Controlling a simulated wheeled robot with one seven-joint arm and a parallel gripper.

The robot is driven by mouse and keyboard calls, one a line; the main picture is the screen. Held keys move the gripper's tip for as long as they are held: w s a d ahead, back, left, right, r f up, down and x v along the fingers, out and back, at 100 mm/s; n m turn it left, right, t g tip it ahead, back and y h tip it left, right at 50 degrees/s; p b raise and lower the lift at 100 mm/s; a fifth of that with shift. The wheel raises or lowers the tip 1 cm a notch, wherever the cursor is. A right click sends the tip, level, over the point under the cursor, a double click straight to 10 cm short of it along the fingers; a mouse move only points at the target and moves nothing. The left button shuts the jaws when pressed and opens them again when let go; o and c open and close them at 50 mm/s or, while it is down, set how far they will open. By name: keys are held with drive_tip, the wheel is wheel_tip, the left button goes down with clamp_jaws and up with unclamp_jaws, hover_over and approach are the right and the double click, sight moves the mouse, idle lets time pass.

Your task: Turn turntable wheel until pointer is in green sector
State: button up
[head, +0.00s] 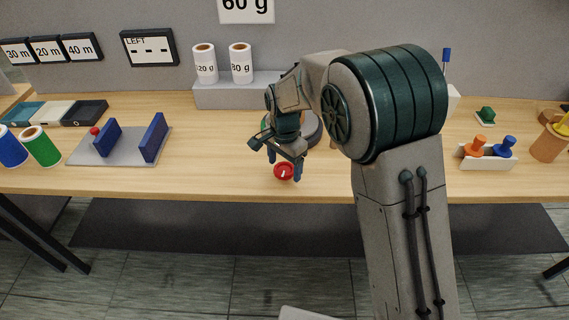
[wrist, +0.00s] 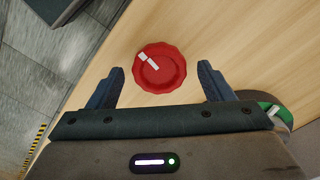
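The red wheel (head: 284,173) sits at the front edge of the table, below my gripper (head: 284,167). In the wrist view the wheel (wrist: 160,72) is a scalloped red knob with a white bar pointing to the upper left. My gripper (wrist: 161,69) is open, one finger on each side of the wheel, with visible gaps to it. I cannot tell whether the fingertips are level with the wheel. The turntable (wrist: 276,99) shows partly at the right, with a green part and a white mark; my gripper hides the rest. In the head view my arm covers much of the turntable (head: 315,131).
A grey block (head: 215,95) with two white rolls stands behind. A grey tray (head: 130,157) with blue plates is to the left. A white rack (head: 487,162) with orange and blue pegs is to the right. The table is clear beside the wheel.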

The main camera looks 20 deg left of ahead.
sight(284, 168)
wheel_tip(284, 168, up, 14)
idle(0.6)
drive_tip(key=shift+f, duration=0.15)
drive_tip(key=s+d+r+n+t+p, duration=0.15)
drive_tip(key=s+d, duration=0.45)
drive_tip(key=d, duration=0.6)
drive_tip(key=s+d+r+n+t, duration=0.1)
drive_tip(key=s+d+r+n, duration=0.35)
drive_tip(key=d, duration=0.85)
drive_tip(key=s+d+f, duration=0.4)
drive_tip(key=s, duration=0.5)
drive_tip(key=shift+d+f+p, duration=0.4)
drive_tip(key=shift+p, duration=0.05)
